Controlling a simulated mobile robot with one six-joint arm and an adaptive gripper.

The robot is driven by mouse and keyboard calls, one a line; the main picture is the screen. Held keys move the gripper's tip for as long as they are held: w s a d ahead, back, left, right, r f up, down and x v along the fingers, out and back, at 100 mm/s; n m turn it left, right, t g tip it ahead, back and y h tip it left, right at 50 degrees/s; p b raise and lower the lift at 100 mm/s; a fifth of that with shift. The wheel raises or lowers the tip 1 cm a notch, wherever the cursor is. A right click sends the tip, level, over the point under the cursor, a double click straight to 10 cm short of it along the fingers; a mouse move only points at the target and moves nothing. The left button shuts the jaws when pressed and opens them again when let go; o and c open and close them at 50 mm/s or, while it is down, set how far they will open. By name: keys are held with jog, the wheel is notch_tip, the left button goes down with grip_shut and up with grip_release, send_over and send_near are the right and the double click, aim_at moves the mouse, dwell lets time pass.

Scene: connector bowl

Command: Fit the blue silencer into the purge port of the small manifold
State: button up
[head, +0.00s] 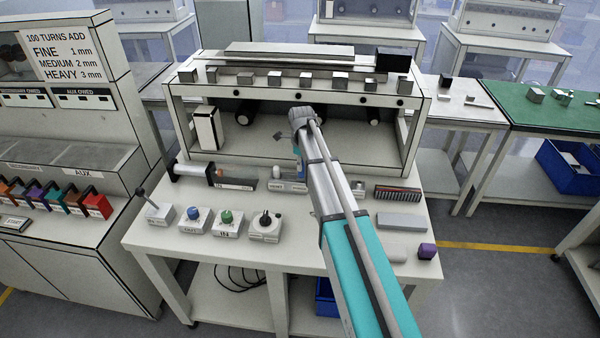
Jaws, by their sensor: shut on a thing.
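My gripper (297,152) is at the far end of my arm, low over the middle of the bench. My own arm covers most of it, so its fingers and what they hold are mostly hidden. A small blue patch shows there, but I cannot tell whether it is the silencer. A grey labelled block (288,187), perhaps the small manifold, lies just below the gripper, partly behind the arm. A blue round piece (193,214) sits on a white labelled block at the front left. I cannot make out the purge port.
A green-topped block (227,217) and a black-topped block (265,228) stand along the front of the bench (150,240). An overhead shelf (290,88) spans the back.

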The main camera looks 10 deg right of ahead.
jog(key=shift+w+f+b, duration=0.5)
jog(key=shift+f+b, duration=0.2)
jog(key=shift+b, duration=0.05)
jog(key=shift+s+f+b, duration=0.1)
jog(key=shift+f+b, duration=1.2)
jog(key=shift+f, duration=0.15)
jog(key=o, duration=0.9)
jog(key=shift+o, duration=0.2)
jog(key=shift+r, duration=0.2)
notch_tip(320, 180, up, 12)
jog(key=p, duration=1.2)
jog(key=shift+s, duration=0.1)
